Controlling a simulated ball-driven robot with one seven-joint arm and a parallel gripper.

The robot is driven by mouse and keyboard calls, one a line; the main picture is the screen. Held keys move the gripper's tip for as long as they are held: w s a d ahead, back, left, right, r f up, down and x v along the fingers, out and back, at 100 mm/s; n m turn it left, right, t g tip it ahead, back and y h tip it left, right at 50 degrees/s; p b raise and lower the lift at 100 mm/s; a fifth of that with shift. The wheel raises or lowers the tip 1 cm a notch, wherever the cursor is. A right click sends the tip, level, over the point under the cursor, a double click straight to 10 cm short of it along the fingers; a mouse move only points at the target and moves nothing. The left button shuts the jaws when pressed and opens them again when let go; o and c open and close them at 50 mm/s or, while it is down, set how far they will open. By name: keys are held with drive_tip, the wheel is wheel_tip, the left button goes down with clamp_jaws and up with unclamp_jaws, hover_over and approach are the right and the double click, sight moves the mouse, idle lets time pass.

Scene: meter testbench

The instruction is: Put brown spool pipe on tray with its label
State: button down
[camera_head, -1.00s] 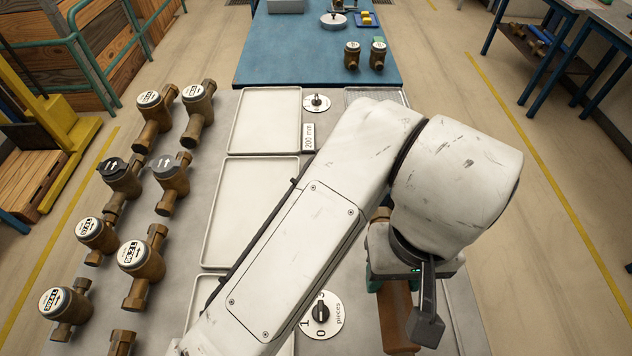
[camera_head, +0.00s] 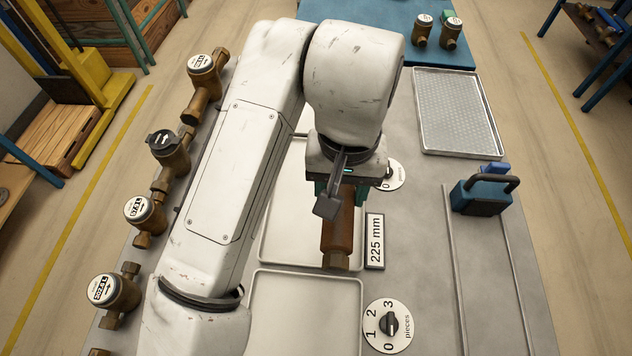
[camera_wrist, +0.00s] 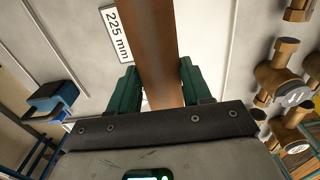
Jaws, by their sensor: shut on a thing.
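My gripper (camera_head: 342,190) is shut on the brown spool pipe (camera_head: 338,240), with its green fingers on either side of the pipe. In the wrist view, the pipe (camera_wrist: 155,40) runs between the fingers (camera_wrist: 160,85) and out of the top of the picture. The pipe is over the right part of a white tray (camera_head: 285,225), beside the label reading 225 mm (camera_head: 376,241). That label (camera_wrist: 117,34) also shows next to the pipe in the wrist view. I cannot tell whether the pipe touches the tray. My arm hides the tray's far part.
Another white tray (camera_head: 305,320) lies nearer, beside a dial marked pieces (camera_head: 389,325). Several brass meters (camera_head: 145,214) stand along the left.

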drive_tip(key=w+a+f, duration=0.1)
drive_tip(key=w+f, duration=0.3)
drive_tip(key=w+a+f+p, duration=0.1)
drive_tip(key=w+f, duration=0.1)
drive_tip(key=w, duration=0.1)
drive_tip(key=shift+a+f, duration=0.35)
drive_tip(key=shift+w+a+f, duration=0.1)
drive_tip(key=shift+w+f, duration=0.05)
drive_tip(key=shift+f, duration=1.6)
drive_tip(key=shift+f, duration=0.1)
drive_tip(key=shift+c, duration=2.4)
unclamp_jaws()
wheel_tip(320, 180, up, 12)
drive_tip(key=shift+b, duration=0.3)
